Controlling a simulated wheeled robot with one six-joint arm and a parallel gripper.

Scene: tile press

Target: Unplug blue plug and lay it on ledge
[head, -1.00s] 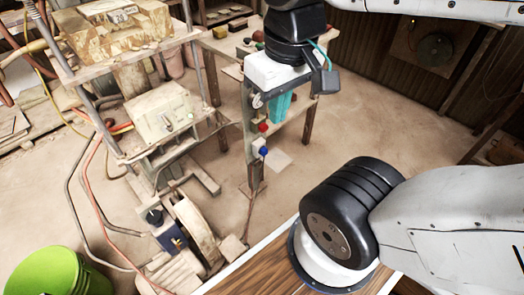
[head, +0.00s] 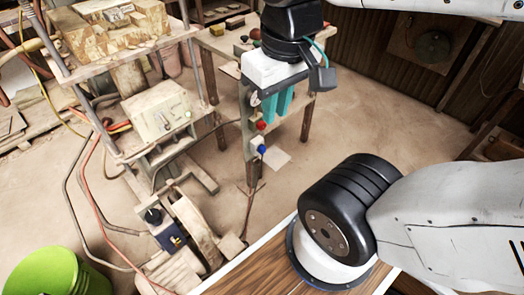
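The blue plug (head: 262,149) sits on the lower part of an upright grey panel, below a red plug (head: 262,126). My gripper (head: 275,117) points down, with two teal fingers spread apart and nothing seen between them. Its fingertips are above and slightly right of the blue plug in the picture, near the red plug; the depth between them is hard to judge. I cannot tell for sure which surface is the ledge.
A workbench (head: 222,45) with small items stands behind the panel. At left is a metal rack with a cream control box (head: 158,112) and hanging cables. A green bucket (head: 45,275) stands at lower left. A pale flat piece (head: 277,159) shows just right of the blue plug.

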